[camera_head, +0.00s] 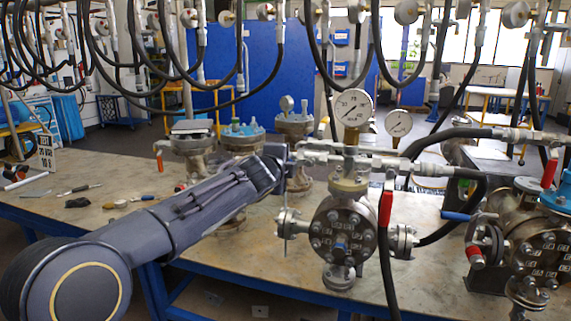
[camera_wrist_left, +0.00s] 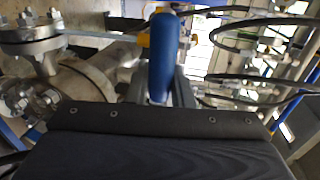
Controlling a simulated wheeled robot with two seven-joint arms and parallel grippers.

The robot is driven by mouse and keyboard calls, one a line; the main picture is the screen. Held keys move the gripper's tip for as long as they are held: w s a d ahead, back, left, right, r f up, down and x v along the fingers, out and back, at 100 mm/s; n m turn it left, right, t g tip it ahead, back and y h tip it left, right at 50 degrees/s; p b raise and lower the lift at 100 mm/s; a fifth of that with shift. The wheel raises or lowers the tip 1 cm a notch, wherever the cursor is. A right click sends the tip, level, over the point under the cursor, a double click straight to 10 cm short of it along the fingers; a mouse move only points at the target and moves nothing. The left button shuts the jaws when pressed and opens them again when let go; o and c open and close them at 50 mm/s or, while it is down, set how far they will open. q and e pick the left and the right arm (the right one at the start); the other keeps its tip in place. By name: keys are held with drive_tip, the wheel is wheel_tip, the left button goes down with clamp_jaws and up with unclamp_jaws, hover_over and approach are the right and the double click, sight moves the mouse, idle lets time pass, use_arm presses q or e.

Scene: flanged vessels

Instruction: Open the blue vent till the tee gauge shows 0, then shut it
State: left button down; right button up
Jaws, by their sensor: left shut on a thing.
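My left arm reaches in from the left in the head view, and its gripper (camera_head: 287,168) is at the left end of the pipework beside the large gauge. In the left wrist view the blue vent handle (camera_wrist_left: 163,50) stands between the fingers, and the gripper is shut on it. In the head view the gripper and arm hide this handle. The large round gauge (camera_head: 352,106) stands upright on the tee above the flanged vessel (camera_head: 343,228); its needle is too small to read surely. My right gripper is not in view.
A smaller gauge (camera_head: 399,123) is behind to the right. A red lever (camera_head: 386,205) and black hoses hang near the vessel. Another blue lever (camera_head: 456,216) is by the right vessel (camera_head: 535,245). Loose tools lie on the bench (camera_head: 120,228) at left.

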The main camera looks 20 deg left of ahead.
use_arm(q)
drive_tip(key=c, duration=1.3)
unclamp_jaws()
drive_tip(key=shift+s, duration=0.15)
drive_tip(key=shift+s+r, duration=0.15)
drive_tip(key=shift+s, duration=0.15)
drive_tip(key=s+b, duration=0.1)
drive_tip(key=s, duration=0.2)
drive_tip(key=s+r, duration=0.1)
drive_tip(key=s, duration=0.2)
drive_tip(key=shift+s+a+r+b, duration=0.1)
drive_tip(key=shift+s+r+b, duration=0.05)
drive_tip(key=shift+s+b, duration=0.25)
